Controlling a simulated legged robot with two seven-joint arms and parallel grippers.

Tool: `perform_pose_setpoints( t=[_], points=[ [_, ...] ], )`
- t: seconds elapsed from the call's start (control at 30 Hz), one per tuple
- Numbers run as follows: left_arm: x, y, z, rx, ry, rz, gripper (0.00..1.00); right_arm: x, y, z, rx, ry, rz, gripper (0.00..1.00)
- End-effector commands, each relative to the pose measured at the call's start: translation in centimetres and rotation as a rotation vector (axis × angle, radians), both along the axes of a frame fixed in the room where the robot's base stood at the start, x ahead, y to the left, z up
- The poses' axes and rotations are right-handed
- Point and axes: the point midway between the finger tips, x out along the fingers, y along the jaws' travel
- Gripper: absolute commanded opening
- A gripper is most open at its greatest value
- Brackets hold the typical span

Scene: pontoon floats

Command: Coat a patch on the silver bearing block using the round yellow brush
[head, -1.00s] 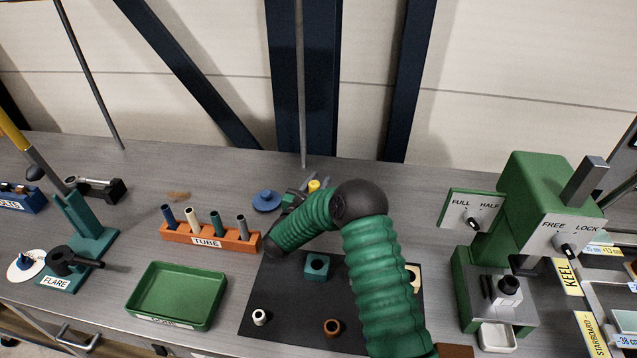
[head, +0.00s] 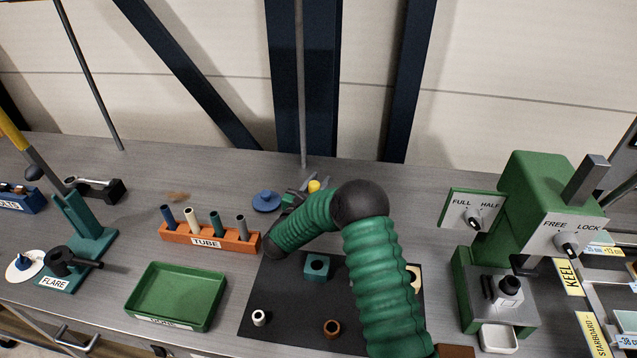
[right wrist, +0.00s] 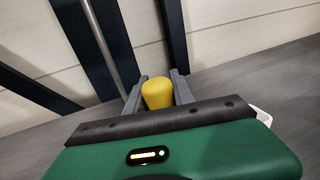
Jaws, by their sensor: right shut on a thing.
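My right gripper (head: 303,192) is at the back of the bench, partly hidden behind my green arm. Its fingers are shut on a yellow, rounded piece (head: 314,186), which looks like the handle of the round yellow brush. In the right wrist view the yellow piece (right wrist: 157,94) stands between the two grey fingers (right wrist: 158,92). The bristle end is hidden. I cannot pick out the silver bearing block for sure; my arm covers part of the dark mat (head: 285,290). My left gripper is not in view.
A blue disc (head: 266,201) lies left of the gripper. The orange TUBE rack (head: 182,236), green tray (head: 172,318) and teal block (head: 317,267) are nearer. A green press (head: 530,190) stands right. Dark beams (head: 303,90) rise behind the bench.

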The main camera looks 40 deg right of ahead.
Motion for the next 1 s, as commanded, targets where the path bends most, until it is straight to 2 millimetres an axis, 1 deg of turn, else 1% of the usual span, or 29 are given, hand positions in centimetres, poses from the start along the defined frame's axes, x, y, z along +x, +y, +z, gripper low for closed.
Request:
perform_pose_setpoints(
  t=[0.03, 0.27, 0.9, 1.0],
  points=[
    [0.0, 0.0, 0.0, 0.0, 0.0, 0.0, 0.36, -0.1, 0.1, -0.3, 0.005, 0.006, 0.001, 0.0],
    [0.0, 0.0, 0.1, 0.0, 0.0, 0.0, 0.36, 0.0, 0.1, -0.2, 0.005, 0.006, 0.001, 0.0],
    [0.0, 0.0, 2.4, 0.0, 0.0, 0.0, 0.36, 0.0, 0.0, 6.2, 0.001, 0.0, 0.001, 0.0],
    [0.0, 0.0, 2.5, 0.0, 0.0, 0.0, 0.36, 0.0, 0.0, 6.8, 0.001, 0.0, 0.001, 0.0]
  ],
)
